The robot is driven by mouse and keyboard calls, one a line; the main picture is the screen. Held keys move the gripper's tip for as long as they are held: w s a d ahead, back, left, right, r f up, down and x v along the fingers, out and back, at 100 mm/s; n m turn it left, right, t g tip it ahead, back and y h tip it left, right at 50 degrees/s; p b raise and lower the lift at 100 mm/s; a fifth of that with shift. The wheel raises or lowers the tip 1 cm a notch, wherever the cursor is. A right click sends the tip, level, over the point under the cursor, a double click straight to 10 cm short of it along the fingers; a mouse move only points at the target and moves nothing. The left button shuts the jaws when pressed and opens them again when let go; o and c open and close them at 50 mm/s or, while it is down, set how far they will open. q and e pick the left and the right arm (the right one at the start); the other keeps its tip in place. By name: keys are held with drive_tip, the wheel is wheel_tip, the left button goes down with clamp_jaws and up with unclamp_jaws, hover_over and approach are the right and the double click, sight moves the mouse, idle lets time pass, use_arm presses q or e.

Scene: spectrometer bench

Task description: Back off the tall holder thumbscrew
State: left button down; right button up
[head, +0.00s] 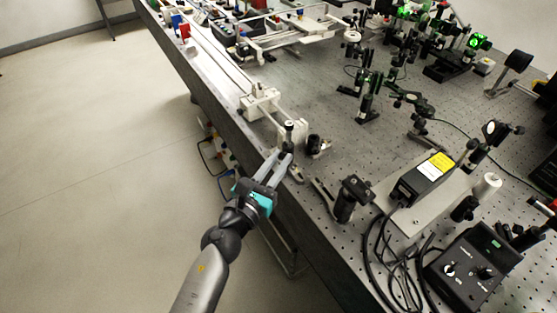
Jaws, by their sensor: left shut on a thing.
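The tall holder (289,127) is a slim upright post with a dark top, near the bench's left edge. My left gripper (284,152) reaches in from the lower left, over the bench edge, with its grey fingertips at the holder. The fingers are shut at the holder's side, on what appears to be its thumbscrew. The thumbscrew itself is too small and too covered by the fingertips to make out. My right gripper is not in view.
A short black post (314,145) stands close right of the holder. A black mount (348,197) and a yellow-labelled box (427,178) stand further right, with loose black cables (395,262) in front. A white block (260,102) lies behind. Open floor is at left.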

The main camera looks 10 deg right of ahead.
use_arm(q)
drive_tip(key=n, duration=0.4)
idle(0.3)
drive_tip(key=c, duration=0.8)
unclamp_jaws()
drive_tip(key=b+v, duration=0.1)
drive_tip(key=v, duration=1.4)
drive_tip(key=shift+s+a, duration=0.1)
